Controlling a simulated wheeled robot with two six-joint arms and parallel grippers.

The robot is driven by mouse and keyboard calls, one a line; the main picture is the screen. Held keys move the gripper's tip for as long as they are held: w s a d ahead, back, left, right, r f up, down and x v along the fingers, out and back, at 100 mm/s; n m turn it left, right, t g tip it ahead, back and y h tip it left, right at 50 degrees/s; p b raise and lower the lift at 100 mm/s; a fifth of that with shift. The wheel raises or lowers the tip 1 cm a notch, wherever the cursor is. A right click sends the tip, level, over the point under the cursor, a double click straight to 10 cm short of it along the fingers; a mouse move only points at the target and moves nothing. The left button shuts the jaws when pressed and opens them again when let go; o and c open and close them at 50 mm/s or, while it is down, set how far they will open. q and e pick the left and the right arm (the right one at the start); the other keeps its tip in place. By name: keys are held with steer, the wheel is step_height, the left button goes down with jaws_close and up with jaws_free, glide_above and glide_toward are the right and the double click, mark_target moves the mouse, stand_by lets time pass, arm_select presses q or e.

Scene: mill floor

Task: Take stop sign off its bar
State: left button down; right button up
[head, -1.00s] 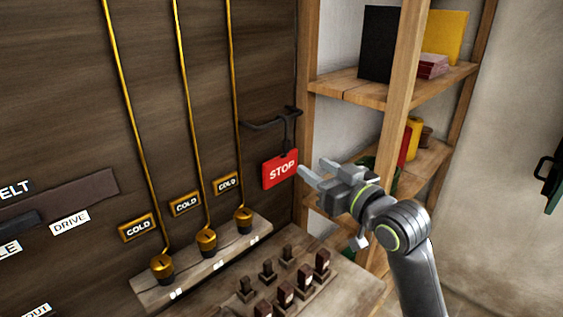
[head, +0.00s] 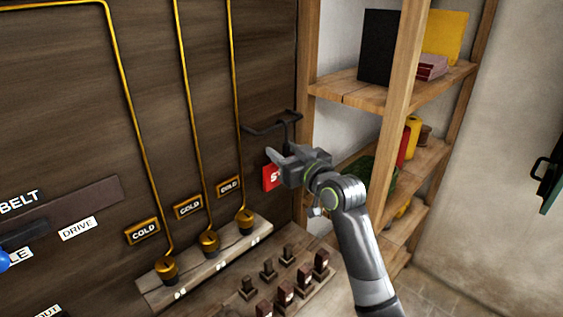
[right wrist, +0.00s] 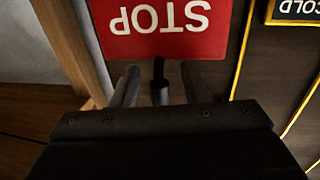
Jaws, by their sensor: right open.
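The red stop sign (head: 270,178) hangs from the dark bar (head: 268,127) on the wood wall. In the head view my right gripper (head: 276,160) is in front of the sign and covers most of it. In the right wrist view the sign (right wrist: 163,28) shows upside down just beyond the open fingers (right wrist: 158,88). A dark hanger piece (right wrist: 158,75) shows between the fingers, at the sign's edge. The fingers do not press on it visibly; whether they touch the sign I cannot tell. My left gripper is not in view.
Wooden shelves (head: 358,90) with books and jars stand close to the right of the sign. Below are a wooden ledge with brass valves (head: 209,240) and a rack of dark stamp-like blocks (head: 285,291). Brass pipes run up the wall at left.

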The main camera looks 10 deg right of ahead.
steer(key=shift+w+a, duration=0.25)
steer(key=shift+w, duration=0.4)
jaws_close()
steer(key=shift+r, duration=0.1)
